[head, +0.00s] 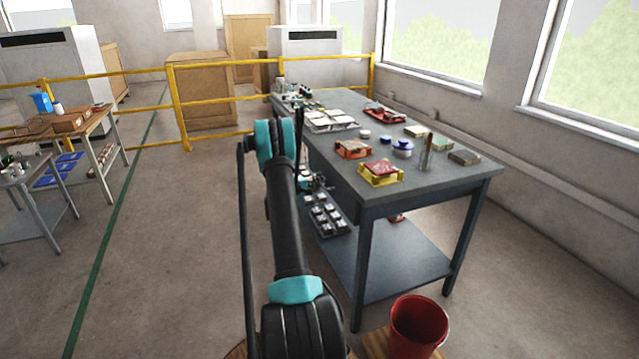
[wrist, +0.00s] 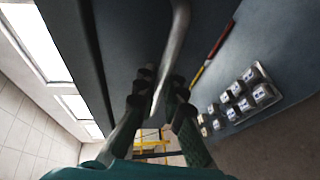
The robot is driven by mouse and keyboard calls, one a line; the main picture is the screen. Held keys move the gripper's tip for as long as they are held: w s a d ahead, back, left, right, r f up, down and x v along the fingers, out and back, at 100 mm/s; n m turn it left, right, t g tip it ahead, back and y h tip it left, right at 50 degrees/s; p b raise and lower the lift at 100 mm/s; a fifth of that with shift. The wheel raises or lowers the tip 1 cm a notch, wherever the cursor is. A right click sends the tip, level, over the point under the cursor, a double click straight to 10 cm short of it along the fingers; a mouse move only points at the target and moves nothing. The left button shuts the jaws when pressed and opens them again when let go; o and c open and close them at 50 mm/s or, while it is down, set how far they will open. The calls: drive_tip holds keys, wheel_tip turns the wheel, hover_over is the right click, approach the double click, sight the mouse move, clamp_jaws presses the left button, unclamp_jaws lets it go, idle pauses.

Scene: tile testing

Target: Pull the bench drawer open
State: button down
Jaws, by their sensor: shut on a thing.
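The grey-blue bench (head: 440,183) stands right of my arm in the head view. A curved metal handle (wrist: 180,35) runs down from the top edge to my gripper (wrist: 160,100). The dark fingers are shut on the handle, one on each side of its lower part. In the head view my arm hides the drawer front and most of the gripper. I cannot tell whether the drawer stands out from the bench.
A tray of several small pieces (head: 325,214) lies low on the bench's shelf (head: 400,255), with a red and yellow tool (wrist: 212,52) nearby. A red bucket (head: 418,325) stands at the front leg. The floor left of my arm is clear up to the side tables (head: 40,225).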

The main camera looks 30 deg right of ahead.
drive_tip(key=shift+a, duration=0.1)
drive_tip(key=w+a, duration=0.3)
drive_tip(key=a, duration=1)
drive_tip(key=w+a, duration=0.3)
drive_tip(key=a, duration=1.1)
drive_tip(key=shift+w, duration=0.25)
drive_tip(key=c, duration=1.6)
unclamp_jaws()
drive_tip(key=shift+a, duration=0.15)
drive_tip(key=v, duration=1.2)
